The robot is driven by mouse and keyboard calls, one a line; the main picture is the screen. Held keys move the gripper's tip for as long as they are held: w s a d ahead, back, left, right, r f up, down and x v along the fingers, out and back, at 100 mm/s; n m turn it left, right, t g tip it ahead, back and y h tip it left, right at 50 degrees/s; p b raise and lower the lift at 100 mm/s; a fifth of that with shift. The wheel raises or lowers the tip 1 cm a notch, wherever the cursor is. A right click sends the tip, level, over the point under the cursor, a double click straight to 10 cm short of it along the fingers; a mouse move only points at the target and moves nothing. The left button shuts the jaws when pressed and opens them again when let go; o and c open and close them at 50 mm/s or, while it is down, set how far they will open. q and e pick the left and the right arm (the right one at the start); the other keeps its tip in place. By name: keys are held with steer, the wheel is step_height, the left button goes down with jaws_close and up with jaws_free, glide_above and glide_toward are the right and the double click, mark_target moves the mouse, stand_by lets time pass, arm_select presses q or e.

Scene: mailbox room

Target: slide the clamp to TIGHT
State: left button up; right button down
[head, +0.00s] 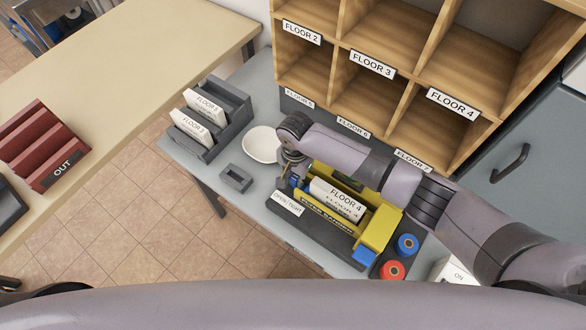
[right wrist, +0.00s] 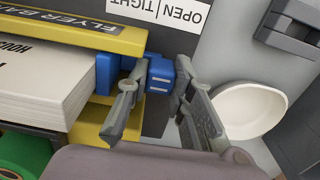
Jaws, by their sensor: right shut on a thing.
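The yellow flyer bander (head: 325,214) stands on a dark base on the grey table and holds a stack of FLOOR 4 flyers (head: 335,193). The stack also shows at the left of the right wrist view (right wrist: 45,80). The clamp is a blue block (right wrist: 158,76) beside the end of the stack, next to the OPEN/TIGHT label (right wrist: 165,10). My right gripper (right wrist: 155,100) is shut on the clamp, one finger on each side. In the head view my right gripper (head: 291,178) is partly hidden by its own wrist. My left gripper is not in view.
A white bowl (head: 262,144) and a small grey tray (head: 235,179) lie left of the bander. A grey rack (head: 205,140) holds FLOOR cards. Wooden pigeonholes (head: 365,100) rise behind. Blue (head: 406,244) and red (head: 392,270) spools stand to the right.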

mark_target(296, 178)
steer(key=shift+d+r, duration=0.1)
steer(key=shift+r, duration=0.1)
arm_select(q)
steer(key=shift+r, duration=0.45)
arm_select(e)
steer(key=shift+f, duration=0.1)
steer(key=c, duration=1.8)
jaws_free()
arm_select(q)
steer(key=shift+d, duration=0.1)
arm_select(e)
steer(key=shift+o, duration=0.6)
steer(key=shift+s, duration=0.1)
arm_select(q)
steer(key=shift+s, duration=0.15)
arm_select(e)
steer(key=shift+f, duration=0.1)
step_height(296, 178, up, 12)
